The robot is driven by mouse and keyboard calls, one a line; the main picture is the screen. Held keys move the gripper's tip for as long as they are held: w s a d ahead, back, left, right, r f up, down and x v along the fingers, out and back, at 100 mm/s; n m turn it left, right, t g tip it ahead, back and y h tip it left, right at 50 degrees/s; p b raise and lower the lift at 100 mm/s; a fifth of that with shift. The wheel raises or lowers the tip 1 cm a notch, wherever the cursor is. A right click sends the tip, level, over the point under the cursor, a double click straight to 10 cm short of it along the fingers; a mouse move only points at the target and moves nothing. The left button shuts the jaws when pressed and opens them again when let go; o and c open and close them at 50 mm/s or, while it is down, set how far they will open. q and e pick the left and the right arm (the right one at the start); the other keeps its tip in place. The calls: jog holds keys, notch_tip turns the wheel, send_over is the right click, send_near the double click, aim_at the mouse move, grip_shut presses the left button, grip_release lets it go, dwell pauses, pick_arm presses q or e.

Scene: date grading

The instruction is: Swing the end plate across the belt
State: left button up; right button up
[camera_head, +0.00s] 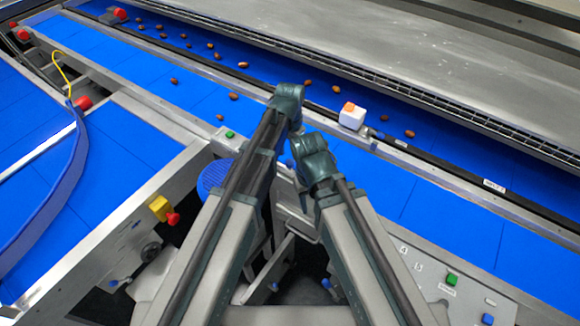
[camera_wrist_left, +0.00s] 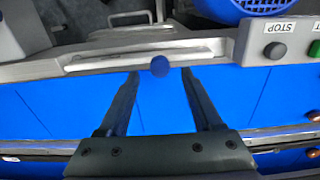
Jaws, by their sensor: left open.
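A blue ball knob (camera_wrist_left: 160,66) sits at the end-plate position, against a pale metal bar (camera_wrist_left: 105,60) along the belt's edge; I take this bar to be the end plate. The bar lies along the edge, not across the blue belt (camera_wrist_left: 60,105). My left gripper (camera_wrist_left: 161,72) is open over the belt, one finger on each side of the knob; contact is not visible. In the head view my left wrist (camera_head: 288,100) is over the belt, its fingers mostly hidden. My right wrist (camera_head: 314,158) is just nearer; its fingers are hidden.
A STOP button (camera_wrist_left: 275,50) and a blue round grille (camera_wrist_left: 255,6) are near the left gripper. Several brown dates lie on the far belt (camera_head: 260,50). A white box with an orange top (camera_head: 351,118) stands on the rail. A yellow and red switch (camera_head: 162,208) is at left.

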aim_at(290, 161)
pick_arm(q)
notch_tip(290, 161, down, 3)
jog(key=shift+f+b, duration=0.15)
jog(key=shift+b, duration=0.95)
pick_arm(e)
notch_tip(290, 161, down, 3)
jog(key=shift+f, duration=0.15)
pick_arm(q)
grip_shut()
